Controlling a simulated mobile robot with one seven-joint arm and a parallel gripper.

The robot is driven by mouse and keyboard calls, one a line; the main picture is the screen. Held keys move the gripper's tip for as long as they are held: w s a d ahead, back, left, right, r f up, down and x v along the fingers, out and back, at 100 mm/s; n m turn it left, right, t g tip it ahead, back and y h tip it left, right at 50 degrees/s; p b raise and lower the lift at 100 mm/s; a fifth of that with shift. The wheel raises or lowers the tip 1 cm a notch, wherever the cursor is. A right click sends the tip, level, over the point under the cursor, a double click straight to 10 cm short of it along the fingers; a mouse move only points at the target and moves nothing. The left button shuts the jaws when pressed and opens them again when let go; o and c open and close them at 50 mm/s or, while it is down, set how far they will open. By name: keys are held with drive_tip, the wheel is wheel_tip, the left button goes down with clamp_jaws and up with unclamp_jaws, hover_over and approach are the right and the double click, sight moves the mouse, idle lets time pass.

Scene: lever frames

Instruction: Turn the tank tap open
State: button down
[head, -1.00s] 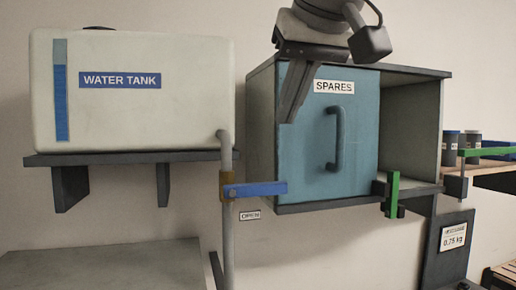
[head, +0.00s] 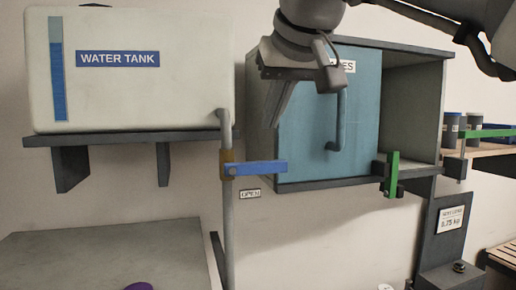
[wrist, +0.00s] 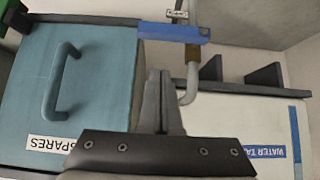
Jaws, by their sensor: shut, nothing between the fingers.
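The water tank (head: 180,95) stands on a wall shelf at left in the head view. Its tap is a blue lever (head: 255,168) on a brass-coloured valve (head: 227,163) on the grey pipe. The lever lies level and points right. The OPEN label (head: 249,193) is on the wall just below it. My gripper (head: 272,122) points down, fingers together and empty, above the lever's free end and in front of the spares cabinet. In the wrist view, the fingers (wrist: 162,75) appear close to the blue lever (wrist: 172,33); I cannot tell whether they touch.
The spares cabinet has a blue door (head: 320,120) with a bar handle (head: 340,120) and an open bay at right. A green lever (head: 391,175) stands upright at its lower edge. A grey worktop (head: 110,262) lies below the tank. The wall below the tap is clear.

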sight(256, 168)
drive_tip(key=shift+w+a+f, duration=0.1)
drive_tip(key=shift+w+f, duration=0.1)
drive_tip(key=shift+f, duration=0.7)
drive_tip(key=shift+w+a+f, duration=0.1)
drive_tip(key=shift+w+f, duration=0.1)
drive_tip(key=shift+f, duration=0.65)
drive_tip(key=shift+w+f, duration=0.2)
drive_tip(key=shift+f, duration=0.7)
